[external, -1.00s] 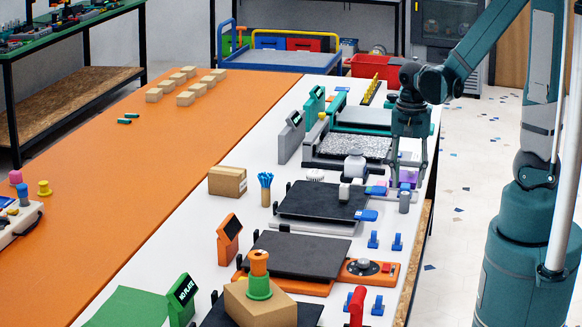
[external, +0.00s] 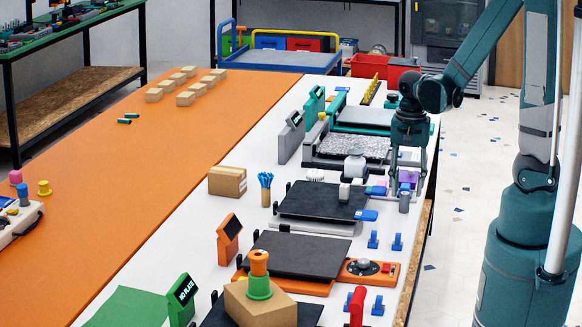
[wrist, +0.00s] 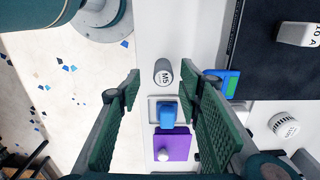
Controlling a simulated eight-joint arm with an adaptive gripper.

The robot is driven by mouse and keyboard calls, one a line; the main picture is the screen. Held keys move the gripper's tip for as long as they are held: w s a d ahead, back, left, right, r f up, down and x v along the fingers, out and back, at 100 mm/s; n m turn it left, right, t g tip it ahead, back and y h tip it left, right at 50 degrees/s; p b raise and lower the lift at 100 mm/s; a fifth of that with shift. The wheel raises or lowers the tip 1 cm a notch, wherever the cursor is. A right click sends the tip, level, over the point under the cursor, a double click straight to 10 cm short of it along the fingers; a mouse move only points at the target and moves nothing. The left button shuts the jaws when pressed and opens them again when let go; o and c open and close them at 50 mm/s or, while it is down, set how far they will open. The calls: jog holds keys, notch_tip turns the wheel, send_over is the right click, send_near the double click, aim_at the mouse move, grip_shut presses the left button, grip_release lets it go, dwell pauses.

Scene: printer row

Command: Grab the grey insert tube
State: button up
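A short grey tube (external: 404,201) with a dark top stands upright near the right edge of the white table, and I take it as the grey insert tube. In the wrist view a grey cylinder (wrist: 163,72) marked "M5" lies between the far ends of my fingers, with space on both sides. My gripper (external: 407,184) points down just above and behind the tube in the external view. In the wrist view my gripper (wrist: 168,82) is open with nothing held. I cannot tell its exact height over the tube.
Beside the tube are a blue block (wrist: 168,113) on a light tray, a purple block (wrist: 170,146) and a blue display (wrist: 229,84). A dark printer plate (external: 318,201) lies to the left. Blue clips (external: 373,239) stand in front. The floor lies beyond the right table edge.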

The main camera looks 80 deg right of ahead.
aim_at(405, 193)
jog(key=shift+f, duration=0.1)
jog(key=shift+w+f+b, duration=0.15)
jog(key=shift+f+b, duration=0.2)
jog(key=shift+f, duration=0.45)
jog(key=shift+w+f+b, duration=0.15)
jog(key=shift+f+b, duration=0.15)
jog(key=shift+f, duration=0.45)
jog(key=shift+f+b, duration=0.3)
jog(key=shift+f, duration=0.65)
jog(key=c, duration=1)
